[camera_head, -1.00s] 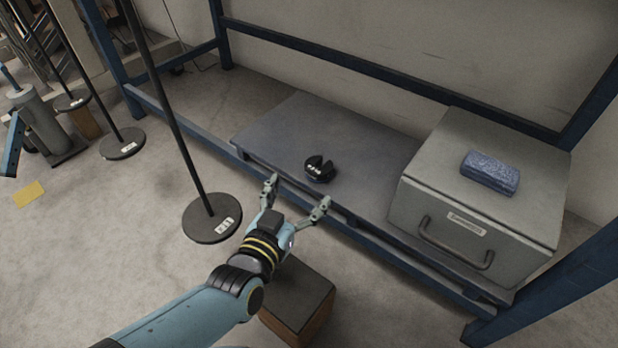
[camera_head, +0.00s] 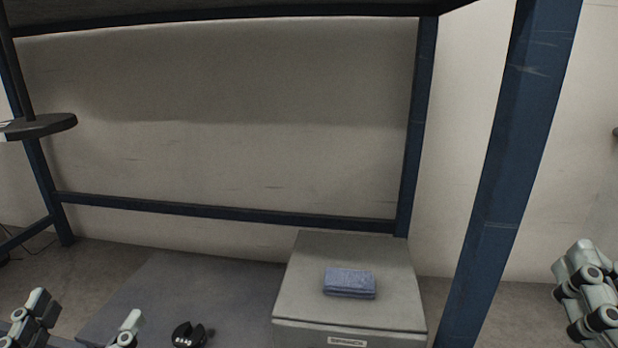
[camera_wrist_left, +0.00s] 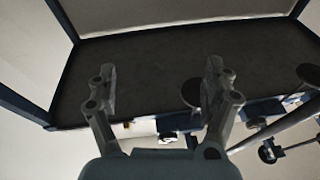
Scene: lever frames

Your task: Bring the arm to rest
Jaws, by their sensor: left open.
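My left gripper (camera_head: 82,322) shows at the bottom left of the head view, its two pale jointed fingers spread apart with nothing visible between them. In the left wrist view the same gripper (camera_wrist_left: 158,82) is open and empty, with a dark flat panel (camera_wrist_left: 150,60) behind its fingers. Part of my right gripper (camera_head: 588,295) shows at the right edge of the head view. It is cut off by the frame, and I cannot tell whether it is open or shut.
A black notched round object (camera_head: 188,335) is on the low grey platform (camera_head: 215,285). Blue frame posts (camera_head: 505,170) flank the scene. A dark disc (camera_head: 45,125) hangs at left.

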